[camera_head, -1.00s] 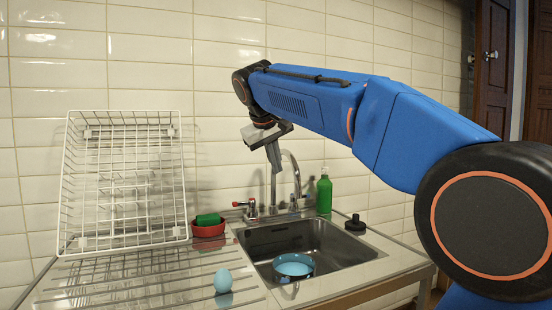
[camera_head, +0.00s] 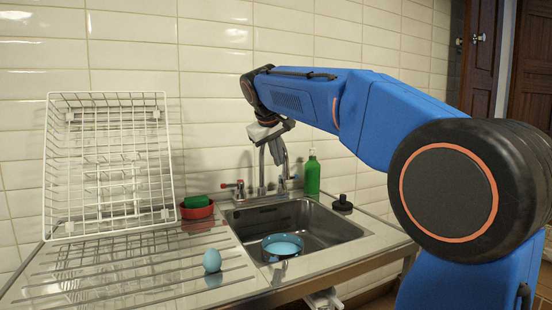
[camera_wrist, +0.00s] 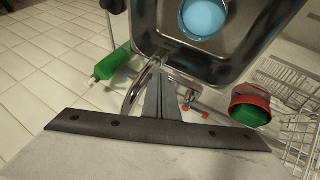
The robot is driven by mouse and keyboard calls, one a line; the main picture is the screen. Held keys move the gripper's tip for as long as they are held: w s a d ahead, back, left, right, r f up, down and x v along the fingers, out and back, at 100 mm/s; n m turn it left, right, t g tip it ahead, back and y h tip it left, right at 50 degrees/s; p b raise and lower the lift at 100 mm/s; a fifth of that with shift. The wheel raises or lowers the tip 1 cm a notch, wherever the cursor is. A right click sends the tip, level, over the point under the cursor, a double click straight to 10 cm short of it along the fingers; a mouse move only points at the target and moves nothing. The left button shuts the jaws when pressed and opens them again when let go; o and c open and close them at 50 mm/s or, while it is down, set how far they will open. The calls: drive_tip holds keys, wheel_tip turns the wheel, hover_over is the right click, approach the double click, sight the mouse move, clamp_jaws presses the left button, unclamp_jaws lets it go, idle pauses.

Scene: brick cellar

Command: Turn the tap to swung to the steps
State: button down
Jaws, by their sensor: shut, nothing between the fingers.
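The chrome tap (camera_head: 262,175) stands behind the sink, with a curved spout and red and blue handles. In the wrist view the spout (camera_wrist: 131,95) curves just left of my fingers. My gripper (camera_head: 278,162) is shut and empty, pointing down beside the upper part of the spout. Its fingers also show in the wrist view (camera_wrist: 161,82), close against the spout; I cannot tell whether they touch it. In the head view the fingers hide part of the spout's arch.
The steel sink (camera_head: 335,238) holds a blue bowl (camera_head: 283,246). A green bottle (camera_head: 312,176) and a black plug (camera_head: 342,204) stand to the right. A red bowl with a green sponge (camera_head: 197,207), a wire rack (camera_head: 108,165) and a blue egg (camera_head: 212,261) are to the left.

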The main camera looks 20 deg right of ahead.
drive_tip(key=shift+d, duration=0.15)
drive_tip(key=w+d+n+y, duration=0.4)
drive_tip(key=w+d+n, duration=0.1)
drive_tip(key=d, duration=0.6)
drive_tip(key=w+d+n+y, duration=0.4)
drive_tip(key=w+d+n, duration=0.2)
drive_tip(key=d, duration=0.5)
drive_tip(key=shift+w+d+n+t, duration=0.15)
drive_tip(key=shift+w+n+t, duration=0.15)
drive_tip(key=shift+n, duration=0.9)
